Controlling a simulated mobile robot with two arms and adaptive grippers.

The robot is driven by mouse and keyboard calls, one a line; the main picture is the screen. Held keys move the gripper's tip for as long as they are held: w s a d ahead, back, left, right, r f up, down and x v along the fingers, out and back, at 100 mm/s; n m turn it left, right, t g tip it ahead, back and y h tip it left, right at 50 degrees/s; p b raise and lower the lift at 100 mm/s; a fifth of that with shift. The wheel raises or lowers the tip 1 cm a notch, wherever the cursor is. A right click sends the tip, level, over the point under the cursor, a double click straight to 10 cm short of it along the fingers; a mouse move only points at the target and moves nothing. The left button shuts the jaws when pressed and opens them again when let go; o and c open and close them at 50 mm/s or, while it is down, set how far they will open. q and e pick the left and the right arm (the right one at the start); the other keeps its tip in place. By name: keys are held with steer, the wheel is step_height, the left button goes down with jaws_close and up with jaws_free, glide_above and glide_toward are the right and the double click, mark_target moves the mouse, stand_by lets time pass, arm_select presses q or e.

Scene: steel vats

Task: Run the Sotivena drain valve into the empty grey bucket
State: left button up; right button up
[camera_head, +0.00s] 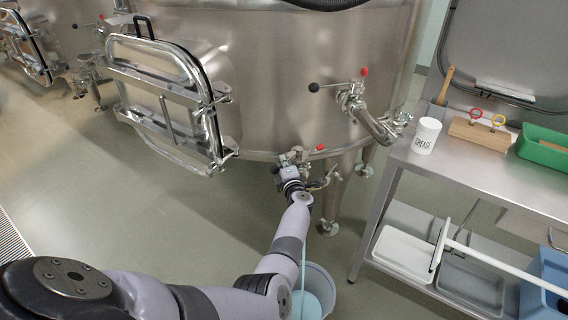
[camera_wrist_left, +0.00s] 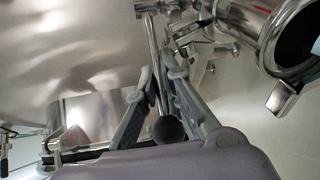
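The drain valve (camera_head: 292,158) sits low on the steel vat. My left arm reaches it, and my left gripper (camera_head: 288,176) is at the valve, partly hidden by its wrist. In the left wrist view, the fingers of my left gripper (camera_wrist_left: 160,78) lie close on both sides of a thin metal lever (camera_wrist_left: 154,45) with a black ball knob (camera_wrist_left: 168,130). A thin pale blue stream (camera_head: 303,255) falls below my wrist into the grey bucket (camera_head: 331,280) on the floor. Pale blue liquid (camera_head: 308,305) shows inside it. My forearm covers the bucket's left side. My right gripper is not in view.
A steel table (camera_head: 480,170) stands at the right with a white grease tub (camera_head: 426,136), a wooden block (camera_head: 480,133) and a green tray (camera_head: 545,148). White and grey trays lie on its lower shelf. Another valve (camera_head: 352,97) and a hatch (camera_head: 165,95) project from the vat.

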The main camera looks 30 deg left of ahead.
arm_select(q)
steer(key=o, duration=0.5)
steer(key=shift+c, duration=0.2)
steer(key=shift+a, duration=0.1)
